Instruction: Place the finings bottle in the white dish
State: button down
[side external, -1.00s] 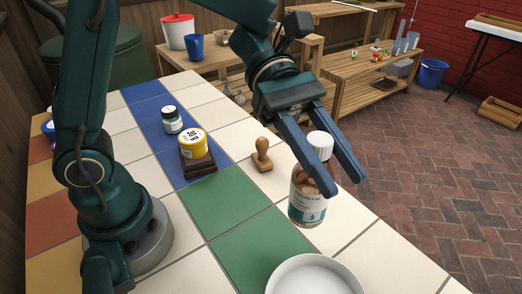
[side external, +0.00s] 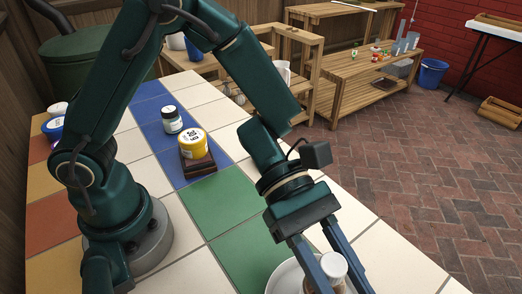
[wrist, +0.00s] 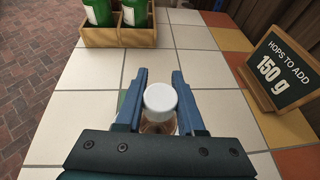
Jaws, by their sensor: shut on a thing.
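The finings bottle, with a white cap (side external: 334,266) and amber body, is held upright between the fingers of my gripper (side external: 335,272). In the wrist view the white cap (wrist: 160,97) sits between the two blue fingers (wrist: 160,104), and the lower bottle is mostly hidden. The white dish (side external: 284,279) is at the bottom edge of the side view, partly behind the fingers and cut off by the frame. The bottle is over or within the dish; I cannot tell whether its base touches it.
In the wrist view, a wooden crate (wrist: 118,38) holds green bottles, and a hops sign (wrist: 283,68) stands at right.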

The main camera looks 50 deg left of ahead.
jog(key=shift+f, duration=0.1)
jog(key=c, duration=0.5)
grip_release()
